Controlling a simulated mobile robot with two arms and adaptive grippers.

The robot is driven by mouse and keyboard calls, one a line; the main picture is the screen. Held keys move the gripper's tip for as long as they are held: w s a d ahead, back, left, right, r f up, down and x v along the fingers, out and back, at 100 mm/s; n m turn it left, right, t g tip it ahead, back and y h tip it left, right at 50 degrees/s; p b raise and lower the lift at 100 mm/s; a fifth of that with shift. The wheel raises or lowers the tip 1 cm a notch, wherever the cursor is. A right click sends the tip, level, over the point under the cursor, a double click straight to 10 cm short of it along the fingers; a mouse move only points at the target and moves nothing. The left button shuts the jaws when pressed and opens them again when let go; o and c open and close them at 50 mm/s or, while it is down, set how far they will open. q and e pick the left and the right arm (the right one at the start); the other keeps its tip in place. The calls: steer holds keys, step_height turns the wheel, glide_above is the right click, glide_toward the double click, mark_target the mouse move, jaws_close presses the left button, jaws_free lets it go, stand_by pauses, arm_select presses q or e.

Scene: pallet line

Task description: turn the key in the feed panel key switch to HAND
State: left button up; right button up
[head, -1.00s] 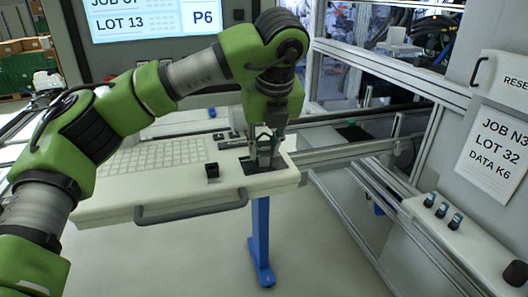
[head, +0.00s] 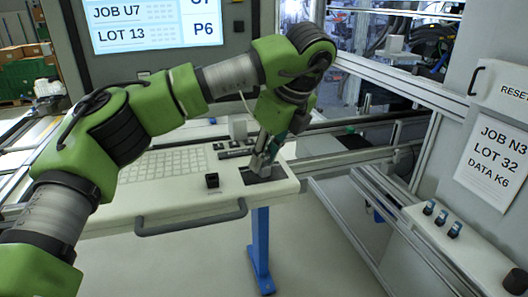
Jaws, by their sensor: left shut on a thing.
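The feed panel (head: 110,205) is a pale sloped console with a dark bar handle along its front. A dark plate (head: 279,173) near its right end is where the key switch appears to be. My left gripper (head: 259,166) is over this plate, tilted, with its fingertips pointing down and slightly left. It is shut on what appears to be the key, at the plate. The key itself and any HAND marking are hidden by the fingers or too small to make out. My right gripper is not in view.
A small black block (head: 212,180) stands on the console left of the plate, beside a keypad grid (head: 165,164). A row of dark controls (head: 235,150) lies behind. A rail frame and a ledge with several switches (head: 442,217) stand on the right.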

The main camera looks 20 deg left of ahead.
arm_select(q)
steer(key=n+g+p, duration=0.1)
steer(key=n+p, duration=0.1)
steer(key=n, duration=0.1)
steer(key=shift+r, duration=0.15)
steer(key=o, duration=1.2)
steer(key=shift+c, duration=0.2)
steer(key=o, duration=0.5)
steer(key=shift+r+p, duration=2.45)
steer(key=shift+r, duration=0.95)
